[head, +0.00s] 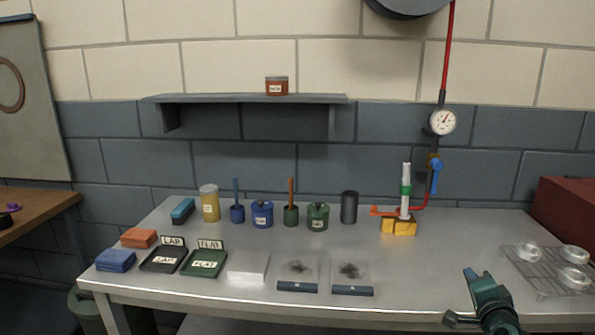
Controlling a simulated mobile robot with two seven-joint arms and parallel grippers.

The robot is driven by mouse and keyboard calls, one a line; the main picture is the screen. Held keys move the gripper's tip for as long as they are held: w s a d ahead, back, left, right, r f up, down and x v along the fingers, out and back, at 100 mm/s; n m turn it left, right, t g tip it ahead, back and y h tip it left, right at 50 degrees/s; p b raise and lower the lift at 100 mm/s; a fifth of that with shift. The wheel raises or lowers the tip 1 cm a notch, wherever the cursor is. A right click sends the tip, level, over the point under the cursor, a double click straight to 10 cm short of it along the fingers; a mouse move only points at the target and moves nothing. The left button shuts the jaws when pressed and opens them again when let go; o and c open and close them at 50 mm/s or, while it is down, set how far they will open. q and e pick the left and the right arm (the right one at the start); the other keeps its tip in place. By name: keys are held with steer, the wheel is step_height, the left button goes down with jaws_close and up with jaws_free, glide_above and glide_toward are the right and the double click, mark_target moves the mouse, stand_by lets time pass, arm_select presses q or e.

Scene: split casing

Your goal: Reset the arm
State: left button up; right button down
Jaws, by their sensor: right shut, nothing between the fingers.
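The lower part of my right arm is cut off by the frame's bottom edge. My left arm and left gripper are not in view.
The grey table (430,265) holds a white-and-green post on a yellow base (398,227), a wire rack (545,262) with several round parts, labelled black (165,262) and green (204,264) trays, cloths, and jars. The table is clear between the rack and the dark-spotted sheets (352,271).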

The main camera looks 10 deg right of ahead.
steer(key=s+a+f+n+g+y, duration=0.2)
steer(key=s+a+f+n, duration=0.45)
steer(key=a, duration=0.35)
steer(key=s+a+f+n+g+y, duration=0.1)
steer(key=s+a+f+n+y, duration=0.2)
steer(key=s+a+f+n, duration=0.4)
steer(key=s+a+f+n+g+y, duration=0.1)
steer(key=s+a+f+n, duration=0.1)
steer(key=s+a, duration=0.4)
steer(key=s+a+f+n+g+y, duration=0.1)
steer(key=s+a+f+n+y, duration=0.1)
steer(key=s+a, duration=0.4)
steer(key=a+f+n, duration=0.1)
steer(key=a, duration=0.2)
steer(key=shift+f+n+g, duration=0.3)
steer(key=shift+n+g, duration=0.05)
steer(key=shift+g, duration=0.05)
